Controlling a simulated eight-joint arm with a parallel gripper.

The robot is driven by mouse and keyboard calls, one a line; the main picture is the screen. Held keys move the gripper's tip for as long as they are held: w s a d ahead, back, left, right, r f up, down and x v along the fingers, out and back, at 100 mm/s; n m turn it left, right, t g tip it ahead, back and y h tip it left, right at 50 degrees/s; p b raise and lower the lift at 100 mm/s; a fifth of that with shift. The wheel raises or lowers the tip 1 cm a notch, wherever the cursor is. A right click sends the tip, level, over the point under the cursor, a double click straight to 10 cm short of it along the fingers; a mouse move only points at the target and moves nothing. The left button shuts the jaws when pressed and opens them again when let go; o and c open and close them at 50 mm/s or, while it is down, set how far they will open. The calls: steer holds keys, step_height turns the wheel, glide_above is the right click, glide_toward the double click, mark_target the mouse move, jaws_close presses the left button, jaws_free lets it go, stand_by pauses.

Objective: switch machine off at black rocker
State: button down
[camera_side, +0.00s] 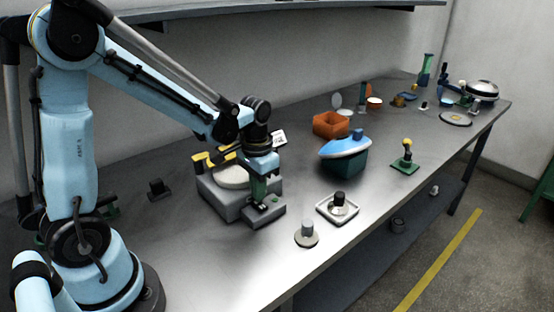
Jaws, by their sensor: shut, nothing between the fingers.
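The grey machine (222,204) stands on the bench in front of my arm. It has a round white plate (230,176) on top and a yellow part (204,160) at its back left. A lower grey block (268,218) sticks out at its front right, with small dark and green details on top. My gripper (261,200) points down just over this block, its fingers shut and empty. The black rocker is too small and too covered by the fingers to make out clearly. I cannot tell whether the fingertips touch it.
A white square dish with a black-topped knob (338,207) and a grey round weight (306,234) stand close to the right. A blue-lidded green tub (343,158) and an orange box (331,124) stand behind them. The bench's front edge is near.

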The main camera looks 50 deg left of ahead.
steer(key=shift+f, duration=0.1)
steer(key=shift+f+h, duration=0.1)
steer(key=shift+h, duration=0.2)
steer(key=shift+d, duration=0.1)
steer(key=shift+d+r, duration=0.35)
steer(key=shift+d, duration=0.25)
step_height(320, 180, up, 14)
steer(key=a, duration=0.2)
steer(key=shift+a, duration=0.35)
stand_by(0.3)
steer(key=shift+d+f, duration=0.1)
steer(key=shift+f, duration=0.05)
